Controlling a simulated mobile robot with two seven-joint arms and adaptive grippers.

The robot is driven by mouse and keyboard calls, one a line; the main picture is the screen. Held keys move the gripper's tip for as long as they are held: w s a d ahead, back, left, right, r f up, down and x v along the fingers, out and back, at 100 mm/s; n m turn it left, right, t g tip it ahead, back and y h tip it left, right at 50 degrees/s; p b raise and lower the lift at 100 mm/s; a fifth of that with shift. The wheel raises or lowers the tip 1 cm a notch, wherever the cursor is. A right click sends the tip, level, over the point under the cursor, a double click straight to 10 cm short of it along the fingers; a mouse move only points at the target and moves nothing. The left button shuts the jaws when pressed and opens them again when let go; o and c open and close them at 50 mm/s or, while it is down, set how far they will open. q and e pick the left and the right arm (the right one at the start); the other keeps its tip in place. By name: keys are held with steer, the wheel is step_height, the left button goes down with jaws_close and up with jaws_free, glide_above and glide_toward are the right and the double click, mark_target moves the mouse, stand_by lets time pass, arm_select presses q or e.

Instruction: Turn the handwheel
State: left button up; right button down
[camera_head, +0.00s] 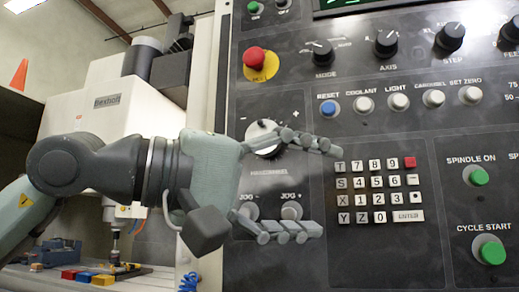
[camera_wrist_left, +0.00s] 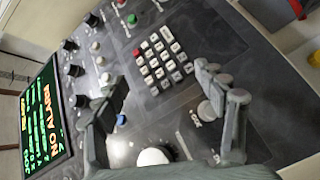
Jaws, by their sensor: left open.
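The handwheel (camera_head: 262,137) is a round knob with a pale rim on the dark control panel, above its label. My left gripper (camera_head: 326,188) is open, with its fingers spread one above the other. The upper finger passes in front of the handwheel's right part and hides some of it. In the left wrist view the handwheel (camera_wrist_left: 153,156) shows as a white disc at the bottom, between the finger bases of my left gripper (camera_wrist_left: 160,77). I cannot tell whether a finger touches it. My right gripper is in neither view.
The keypad (camera_head: 380,190) lies just right of the fingertips. The jog knobs (camera_head: 291,211) sit by the lower finger. A red emergency stop (camera_head: 255,58) is above the handwheel. Green buttons (camera_head: 488,250) are at the right. A machine with coloured blocks (camera_head: 103,280) stands at the left.

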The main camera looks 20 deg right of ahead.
arm_select(q)
step_height(320, 180, up, 3)
steer(key=w+a+m+t+y, duration=0.2)
steer(key=m+t+y, duration=0.2)
steer(key=t, duration=0.3)
steer(key=t+y, duration=0.4)
steer(key=t, duration=0.2)
glide_toward(258, 134)
steer(key=d, duration=0.1)
steer(key=shift+m, duration=0.3)
steer(key=x, duration=0.4)
steer(key=f+x, duration=0.1)
steer(key=x, duration=0.2)
steer(key=shift+a, duration=0.1)
steer(key=shift+w, duration=0.25)
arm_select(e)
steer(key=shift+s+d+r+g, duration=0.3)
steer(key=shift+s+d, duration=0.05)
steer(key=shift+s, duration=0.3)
arm_select(q)
steer(key=shift+c, duration=0.5)
steer(key=c, duration=1.1)
steer(key=shift+o, duration=0.2)
